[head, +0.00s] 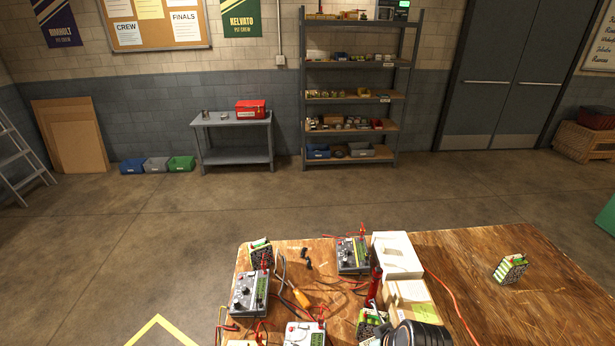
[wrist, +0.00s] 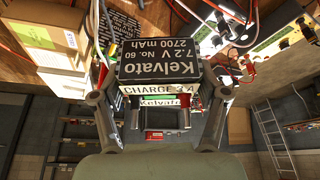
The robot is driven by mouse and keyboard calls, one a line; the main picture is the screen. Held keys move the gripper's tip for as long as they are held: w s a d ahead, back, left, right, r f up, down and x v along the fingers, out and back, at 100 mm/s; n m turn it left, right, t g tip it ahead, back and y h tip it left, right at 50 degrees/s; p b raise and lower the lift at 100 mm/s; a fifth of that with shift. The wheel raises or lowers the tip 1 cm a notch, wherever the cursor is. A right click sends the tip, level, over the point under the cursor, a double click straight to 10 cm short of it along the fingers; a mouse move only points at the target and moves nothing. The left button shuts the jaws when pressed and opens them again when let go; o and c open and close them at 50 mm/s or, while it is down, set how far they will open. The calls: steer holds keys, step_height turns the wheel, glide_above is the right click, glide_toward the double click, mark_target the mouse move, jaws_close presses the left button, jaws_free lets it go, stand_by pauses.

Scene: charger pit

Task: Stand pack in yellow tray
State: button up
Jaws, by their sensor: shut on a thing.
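My gripper (wrist: 158,88) is shut on a dark pack (wrist: 158,65) in the wrist view, one finger on each side. The lettering of the black face appears upside down. In the head view I cannot make out my gripper or say which pack it holds. Similar green-and-white packs show there: one (head: 261,253) at the table's back left, one (head: 510,269) on the bare right side and one (head: 369,322) near the front. I see no yellow tray in either view.
The wooden table (head: 465,250) has grey chargers (head: 249,294) (head: 352,256) with red and black leads. An orange-handled tool (head: 299,297) lies between them. A white box (head: 397,257) and a cardboard box (head: 411,292) stand mid-table.

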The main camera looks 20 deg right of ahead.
steer(key=w+a+r, duration=0.1)
steer(key=w+a, duration=0.3)
steer(key=a, duration=0.9)
steer(key=w+a+r, duration=0.1)
steer(key=w+a, duration=0.3)
steer(key=a, duration=0.9)
steer(key=p+v, duration=2.3)
steer(key=p, duration=0.2)
steer(key=shift+w+a+r+m, duration=0.2)
steer(key=shift+r+m, duration=0.15)
steer(key=shift+m, duration=0.05)
